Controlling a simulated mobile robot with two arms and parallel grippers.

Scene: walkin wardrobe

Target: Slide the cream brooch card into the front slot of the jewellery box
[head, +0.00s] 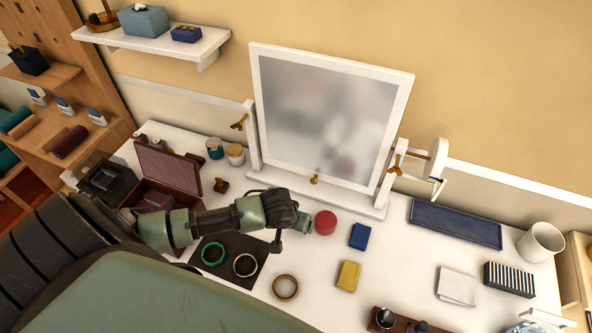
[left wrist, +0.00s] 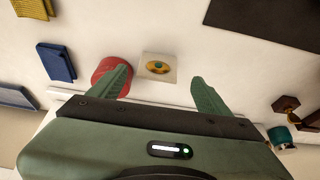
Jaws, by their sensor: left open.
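The cream brooch card (left wrist: 157,67) lies flat on the white table in the left wrist view, with a gold and teal brooch on it. My left gripper (left wrist: 162,90) is open, its two green fingers apart and empty near the card's edge. In the head view my left gripper (head: 290,230) is low over the table in front of the mirror, and it hides the card. The jewellery box (head: 178,172) is dark red with its lid up, at the left of the table. My arm covers its front, so the slot cannot be made out. My right gripper is not in view.
A red round tin (head: 325,221) stands close beside the left gripper. A dark mat (head: 235,271) with bangles lies in front. The mirror (head: 325,120) stands behind. A small wooden stand (head: 221,186) is near the box.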

